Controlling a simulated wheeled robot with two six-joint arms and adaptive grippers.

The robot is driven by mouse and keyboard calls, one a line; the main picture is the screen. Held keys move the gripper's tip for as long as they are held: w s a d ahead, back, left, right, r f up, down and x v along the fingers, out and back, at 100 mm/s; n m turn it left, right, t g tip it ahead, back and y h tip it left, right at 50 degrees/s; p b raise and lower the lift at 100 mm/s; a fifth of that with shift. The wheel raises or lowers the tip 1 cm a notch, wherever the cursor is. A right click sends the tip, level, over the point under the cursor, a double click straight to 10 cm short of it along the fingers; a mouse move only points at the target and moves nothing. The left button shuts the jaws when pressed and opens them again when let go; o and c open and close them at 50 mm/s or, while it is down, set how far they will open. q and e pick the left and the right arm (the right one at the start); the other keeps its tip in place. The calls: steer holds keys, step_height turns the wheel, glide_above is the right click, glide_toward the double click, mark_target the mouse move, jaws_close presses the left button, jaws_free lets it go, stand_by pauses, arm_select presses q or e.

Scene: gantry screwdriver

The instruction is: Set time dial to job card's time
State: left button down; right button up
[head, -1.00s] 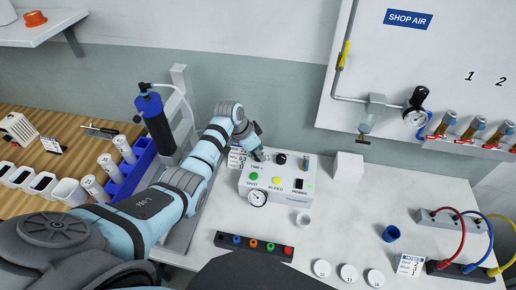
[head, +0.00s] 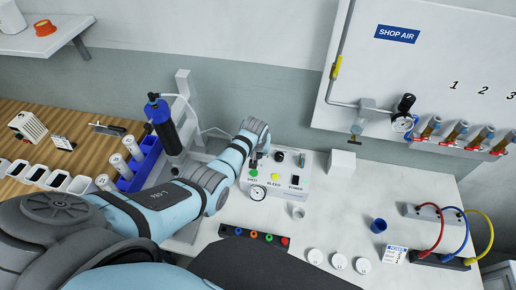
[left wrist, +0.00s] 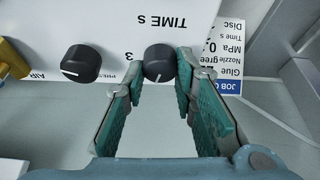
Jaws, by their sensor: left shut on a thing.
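In the left wrist view the time dial (left wrist: 159,62) is a black round knob below the "TIME s" label, with a white pointer line toward the lower edge of the picture. My left gripper (left wrist: 161,75) has its teal pads on both sides of this knob and is shut on it. In the head view the gripper (head: 257,157) is at the control box (head: 262,188), with the time dial hidden behind it. The job card (left wrist: 226,72) shows partly beside the right finger; its time value is not readable. My right gripper is not in view.
A second black knob (left wrist: 82,64) sits left of the time dial, and it also shows in the head view (head: 279,157).

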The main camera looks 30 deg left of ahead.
arm_select(q)
steer(key=shift+w+n+y, duration=0.1)
steer(key=shift+n+y, duration=0.3)
steer(key=shift+n, duration=0.5)
steer(key=n+b, duration=0.2)
steer(key=shift+d+f+n+g+y, duration=0.1)
steer(key=shift+f+n+g+y, duration=0.05)
steer(key=shift+n+g+y, duration=0.25)
steer(key=n+b, duration=0.2)
steer(key=n+g+y+b, duration=0.1)
steer(key=n+b, duration=0.2)
steer(key=shift+g, duration=0.3)
steer(key=shift+n+g+b, duration=0.4)
steer(key=shift+n+b, duration=0.6)
steer(key=shift+b, duration=0.35)
steer(key=c, duration=1.3)
jaws_free()
steer(key=shift+r, duration=0.25)
